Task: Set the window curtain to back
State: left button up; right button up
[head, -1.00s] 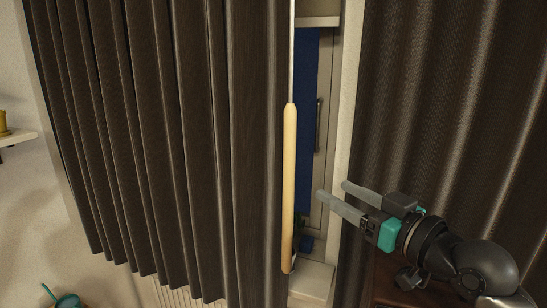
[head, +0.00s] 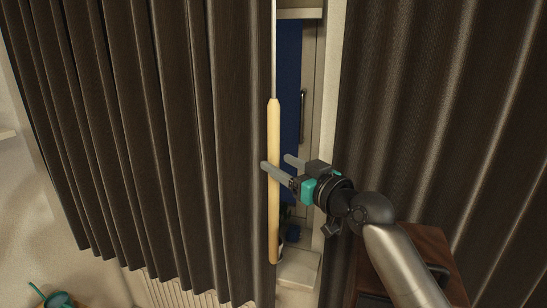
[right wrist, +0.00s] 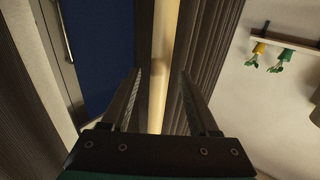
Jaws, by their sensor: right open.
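A dark brown pleated window curtain hangs in two panels, a left panel (head: 150,150) and a right panel (head: 430,90), with a narrow gap between them. A pale wooden wand (head: 274,130) hangs upright from a thin rod along the left panel's inner edge. My right gripper (head: 275,160) is open at about the wand's middle height, with one finger crossing in front of it. In the right wrist view the wand (right wrist: 165,35) runs between the spread fingers (right wrist: 160,74), and contact cannot be told. My left gripper is out of view.
Through the gap show a blue panel (head: 290,80) and a door or window frame with a handle (head: 302,105). A brown wooden cabinet (head: 432,250) stands below my right arm. A wall shelf with small plants (right wrist: 285,44) shows in the right wrist view.

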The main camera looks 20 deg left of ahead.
aim_at(277, 162)
jog(key=shift+x, duration=1.6)
grip_shut()
dwell(0.4)
